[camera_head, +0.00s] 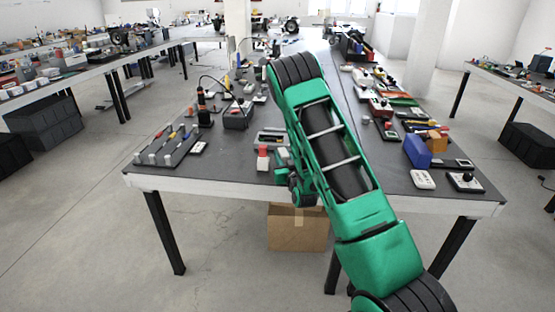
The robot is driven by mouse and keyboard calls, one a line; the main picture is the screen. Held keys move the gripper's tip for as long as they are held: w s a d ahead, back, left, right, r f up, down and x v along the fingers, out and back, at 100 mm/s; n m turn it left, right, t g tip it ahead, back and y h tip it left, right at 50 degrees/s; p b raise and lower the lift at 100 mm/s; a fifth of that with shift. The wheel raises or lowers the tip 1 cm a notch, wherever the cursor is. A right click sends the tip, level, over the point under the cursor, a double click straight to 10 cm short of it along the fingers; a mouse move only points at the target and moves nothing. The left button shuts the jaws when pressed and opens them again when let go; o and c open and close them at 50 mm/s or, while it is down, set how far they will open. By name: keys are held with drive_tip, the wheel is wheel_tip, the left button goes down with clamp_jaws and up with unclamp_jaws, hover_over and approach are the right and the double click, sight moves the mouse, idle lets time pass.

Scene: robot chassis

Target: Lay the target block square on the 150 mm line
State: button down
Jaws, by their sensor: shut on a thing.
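My green arm (335,150) rises from the lower right and crosses the middle of the front bench. A small dark and green part of my arm (299,190) shows beside it at the bench's front edge. My gripper's jaws are hidden behind the arm, so what they hold cannot be seen. I cannot make out a 150 mm line. A small red and white object (263,158) stands on the bench left of the arm; I cannot tell whether it is the target block.
The dark bench (230,172) has a tool rack (168,146) at its front left. A blue bin (417,151), a white device (423,180) and a joystick box (466,182) are at right. A cardboard box (297,229) is under the bench. Bare bench shows between the rack and the arm.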

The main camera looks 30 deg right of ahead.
drive_tip(key=shift+f, duration=0.1)
drive_tip(key=c, duration=1.4)
unclamp_jaws()
drive_tip(key=shift+c, duration=0.2)
